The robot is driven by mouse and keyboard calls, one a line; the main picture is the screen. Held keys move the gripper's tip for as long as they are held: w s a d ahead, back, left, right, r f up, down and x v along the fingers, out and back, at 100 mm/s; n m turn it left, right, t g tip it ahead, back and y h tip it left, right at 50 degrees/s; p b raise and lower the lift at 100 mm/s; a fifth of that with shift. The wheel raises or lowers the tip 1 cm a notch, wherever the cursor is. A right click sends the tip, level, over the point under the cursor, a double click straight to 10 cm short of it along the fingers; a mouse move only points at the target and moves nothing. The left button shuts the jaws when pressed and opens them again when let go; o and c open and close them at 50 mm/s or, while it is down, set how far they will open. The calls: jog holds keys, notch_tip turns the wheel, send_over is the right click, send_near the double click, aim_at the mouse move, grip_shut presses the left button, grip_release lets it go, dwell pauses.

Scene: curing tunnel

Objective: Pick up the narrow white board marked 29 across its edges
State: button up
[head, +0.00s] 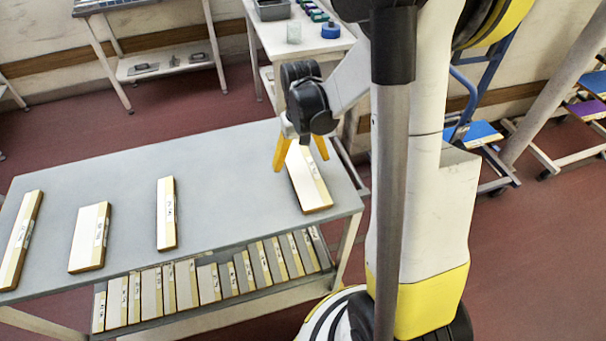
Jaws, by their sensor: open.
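Several white boards with cream-yellow parts and small dark labels lie on the grey table. The label marks are too small to read, so I cannot tell which board is 29. One board (311,192) lies near the table's right end, beneath my gripper (302,164). My gripper points down, open and empty, with one yellow finger at each long side of that board's far part. I cannot tell how high the fingertips are above the table. A narrow board (166,225) lies left of centre, a wider one (87,240) further left, and another narrow one (18,245) at the left end.
The grey table (230,175) is bare between the boards. A lower shelf (215,310) beneath it holds a row of several similar boards. Behind stands a white table (307,45) with a grey bin (271,9) and a blue round item (331,30). Blue-framed trolleys stand right.

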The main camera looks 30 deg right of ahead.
aim_at(303, 171)
jog(key=f, duration=0.1)
jog(key=f+b, duration=0.1)
jog(key=f, duration=0.2)
jog(key=shift+s+d+f+b, duration=0.15)
jog(key=shift+d+b, duration=0.1)
jog(key=shift+b, duration=0.15)
jog(key=c, duration=1.4)
jog(key=shift+r, duration=0.2)
